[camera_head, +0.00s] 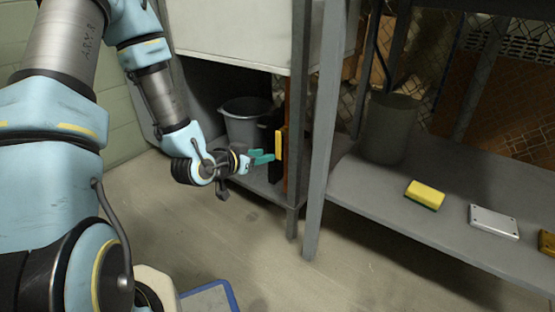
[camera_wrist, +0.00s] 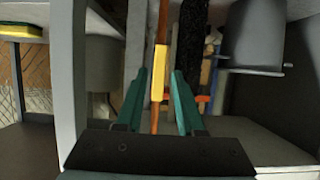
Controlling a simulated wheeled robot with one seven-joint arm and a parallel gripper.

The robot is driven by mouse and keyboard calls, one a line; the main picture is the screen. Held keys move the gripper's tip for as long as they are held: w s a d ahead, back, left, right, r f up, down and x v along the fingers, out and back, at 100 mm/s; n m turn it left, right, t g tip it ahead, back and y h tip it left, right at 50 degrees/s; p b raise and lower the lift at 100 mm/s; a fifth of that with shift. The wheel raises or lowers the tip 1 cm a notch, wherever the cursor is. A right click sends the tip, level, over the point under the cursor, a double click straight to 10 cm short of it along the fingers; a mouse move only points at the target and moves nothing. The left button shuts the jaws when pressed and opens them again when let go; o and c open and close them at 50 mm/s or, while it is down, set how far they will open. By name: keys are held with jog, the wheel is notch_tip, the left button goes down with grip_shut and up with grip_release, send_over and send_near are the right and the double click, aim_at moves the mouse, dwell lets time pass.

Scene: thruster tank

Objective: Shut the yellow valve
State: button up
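The yellow valve handle (camera_head: 278,146) is a flat upright bar beside the shelf post in the head view. It also shows in the wrist view (camera_wrist: 158,72), in line with an orange-brown pipe (camera_wrist: 155,118). My gripper (camera_head: 265,156) has teal fingers and reaches toward the handle from the left. In the wrist view my gripper (camera_wrist: 160,80) is open, with the handle lying between the two fingertips and a gap visible on each side. I cannot tell exactly how deep the handle sits between them. The valve body is mostly hidden.
Grey posts (camera_head: 323,130) stand just right of the valve. A grey bucket (camera_head: 246,120) sits behind my gripper on the low shelf. The right shelf holds a grey bin (camera_head: 389,128), a yellow-green sponge (camera_head: 425,194) and a metal box (camera_head: 493,221). The floor in front is mostly clear.

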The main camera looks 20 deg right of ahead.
aim_at(278, 153)
jog(key=b+x, duration=0.2)
jog(key=x, duration=0.6)
jog(key=shift+w+d+f, duration=0.1)
jog(key=shift+d+f, duration=0.05)
jog(key=shift+d, duration=0.05)
jog(key=shift+c, duration=0.4)
grip_shut()
dwell(0.7)
